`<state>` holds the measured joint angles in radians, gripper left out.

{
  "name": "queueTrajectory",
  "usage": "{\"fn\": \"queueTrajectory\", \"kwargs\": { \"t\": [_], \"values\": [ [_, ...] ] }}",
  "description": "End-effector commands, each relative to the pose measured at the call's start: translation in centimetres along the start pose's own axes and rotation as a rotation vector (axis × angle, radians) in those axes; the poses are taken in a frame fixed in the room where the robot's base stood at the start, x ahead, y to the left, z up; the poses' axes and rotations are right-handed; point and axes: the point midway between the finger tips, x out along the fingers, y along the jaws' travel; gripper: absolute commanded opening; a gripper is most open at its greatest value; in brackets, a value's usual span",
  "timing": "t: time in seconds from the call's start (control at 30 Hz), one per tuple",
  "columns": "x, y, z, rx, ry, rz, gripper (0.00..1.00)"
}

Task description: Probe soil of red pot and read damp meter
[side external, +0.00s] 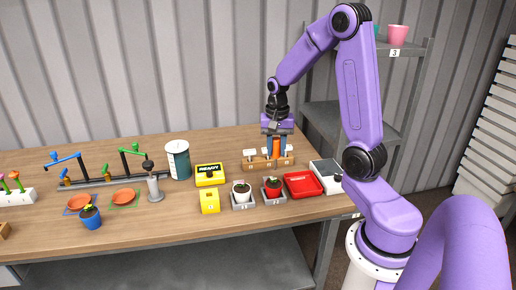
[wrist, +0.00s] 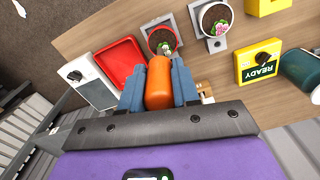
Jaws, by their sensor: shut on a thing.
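My gripper (side external: 276,151) is shut on an orange handle (wrist: 159,84) over the wooden rack (side external: 257,168). The handle's lower end is hidden, so I cannot tell whether it is clear of the rack. The red pot (side external: 272,188) holds dark soil and a small plant. It stands on a grey tray in front of the rack, and also shows in the wrist view (wrist: 152,48), beyond the handle. A yellow meter box (side external: 210,179) has a dark display reading READY, left of the rack; it also shows in the wrist view (wrist: 243,70).
A white pot (side external: 241,194) stands just left of the red pot. A red tray (side external: 303,185) and a white device (side external: 326,174) lie to its right. A small yellow box (side external: 209,204) and a white-and-teal canister (side external: 177,160) stand further left. Other white-topped tools sit in the rack.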

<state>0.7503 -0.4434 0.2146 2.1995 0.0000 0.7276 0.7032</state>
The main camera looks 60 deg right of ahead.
Motion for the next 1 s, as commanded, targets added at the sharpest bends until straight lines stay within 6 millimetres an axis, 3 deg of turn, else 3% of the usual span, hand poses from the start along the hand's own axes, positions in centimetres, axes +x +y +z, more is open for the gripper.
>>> {"fn": "queueTrajectory", "kwargs": {
  "t": [0.6, 1.0],
  "values": [
    [4.8, 0.2, 0.0, 0.0, -0.001, 0.001, 0.0],
    [5.7, 0.1, 0.0, 0.001, 0.001, -0.001, 0.0]
  ]
}}
